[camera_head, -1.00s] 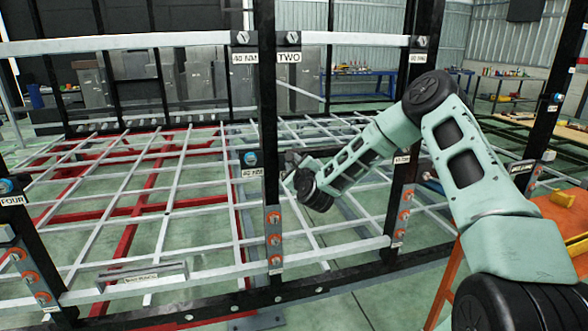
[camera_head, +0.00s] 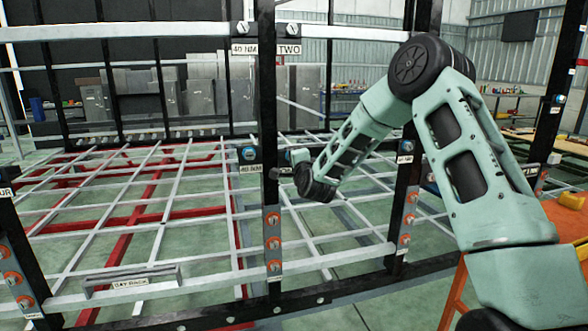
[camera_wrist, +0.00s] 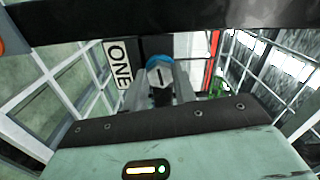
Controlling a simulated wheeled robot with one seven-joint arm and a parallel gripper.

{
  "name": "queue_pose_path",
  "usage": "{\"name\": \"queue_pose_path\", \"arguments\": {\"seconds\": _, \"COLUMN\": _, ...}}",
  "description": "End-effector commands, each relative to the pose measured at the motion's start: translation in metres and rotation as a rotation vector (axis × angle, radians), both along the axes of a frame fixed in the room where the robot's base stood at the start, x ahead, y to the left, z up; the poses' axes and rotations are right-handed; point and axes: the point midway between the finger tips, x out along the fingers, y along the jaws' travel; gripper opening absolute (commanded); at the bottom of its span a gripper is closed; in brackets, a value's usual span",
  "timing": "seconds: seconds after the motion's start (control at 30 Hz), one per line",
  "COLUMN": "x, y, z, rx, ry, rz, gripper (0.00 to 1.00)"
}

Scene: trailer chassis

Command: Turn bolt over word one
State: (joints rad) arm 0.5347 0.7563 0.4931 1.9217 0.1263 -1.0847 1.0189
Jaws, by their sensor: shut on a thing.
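In the wrist view, a bolt (camera_wrist: 160,72) with a blue collar and a slotted grey head sits between the fingers of my gripper (camera_wrist: 161,86), which is shut on it. A white label (camera_wrist: 117,65) reading ONE is beside the bolt, turned sideways. In the head view, my gripper (camera_head: 289,165) is at the middle black post, just right of another blue bolt (camera_head: 250,153) with a 40 NM label (camera_head: 250,169) under it. The held bolt and its label are hidden there.
The black post (camera_head: 266,100) carries upper bolts (camera_head: 292,29) with a TWO label and orange-ringed bolts (camera_head: 273,243) lower down. White chassis bars (camera_head: 160,215) spread behind it. Another black post (camera_head: 408,180) stands close to my arm. An orange stand (camera_head: 453,297) is at lower right.

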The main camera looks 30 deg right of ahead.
Motion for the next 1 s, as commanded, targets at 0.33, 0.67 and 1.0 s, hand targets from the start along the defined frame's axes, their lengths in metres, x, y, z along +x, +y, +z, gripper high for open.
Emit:
{"name": "queue_pose_path", "arguments": {"seconds": 0.33, "x": 0.0014, "y": 0.0012, "z": -0.0018, "rx": -0.319, "ry": 0.081, "rz": 0.001, "gripper": 0.04}}
{"name": "queue_pose_path", "arguments": {"seconds": 0.67, "x": 0.0011, "y": 0.0007, "z": -0.0021, "rx": -0.62, "ry": 0.168, "rz": 0.0, "gripper": 0.04}}
{"name": "queue_pose_path", "arguments": {"seconds": 1.0, "x": 0.001, "y": -0.0001, "z": -0.0019, "rx": -0.929, "ry": 0.257, "rz": -0.002, "gripper": 0.05}}
